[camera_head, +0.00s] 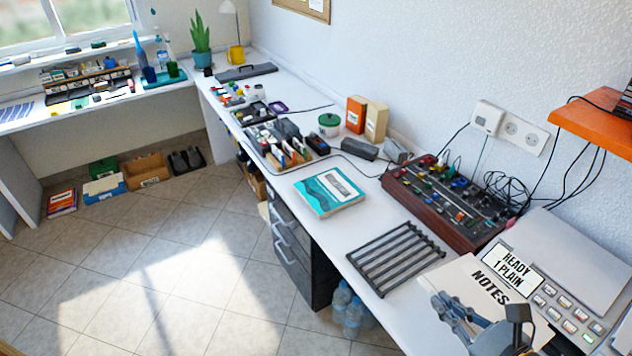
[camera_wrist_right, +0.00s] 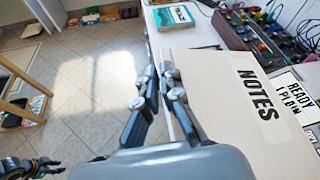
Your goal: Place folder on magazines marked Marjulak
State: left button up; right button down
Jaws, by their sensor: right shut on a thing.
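A beige folder marked NOTES (camera_head: 462,283) is at the lower right of the head view, over the near end of the white desk. It also fills the middle right of the right wrist view (camera_wrist_right: 212,90). My right gripper (camera_head: 452,308) is shut on the folder's left edge, its fingers (camera_wrist_right: 160,72) clear in the right wrist view. A stack of teal-covered magazines (camera_head: 330,190) lies flat on the desk, also at the top of the right wrist view (camera_wrist_right: 173,17); its label is too small to read. My left gripper (camera_wrist_right: 38,167) shows dark at the lower left of the right wrist view, apart from everything.
A dark slatted rack (camera_head: 395,257) lies on the desk between folder and magazines. A control box with knobs (camera_head: 452,203) stands behind it, beside a READY 1 PLAIN machine (camera_head: 540,290). Red-covered magazines (camera_head: 62,203) lie on the floor at left.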

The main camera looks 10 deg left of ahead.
aim_at(329, 182)
jog(key=i+j+z, duration=0.1)
jog(key=i+j, duration=0.2)
jog(key=i+j+z, duration=0.15)
jog(key=i+j, duration=0.15)
jog(key=j, duration=0.15)
jog(key=i+j+z, duration=0.1)
jog(key=i+j, duration=0.15)
jog(key=j, duration=0.15)
jog(key=i+j+z, duration=0.1)
jog(key=i+j, duration=0.15)
jog(key=j, duration=0.2)
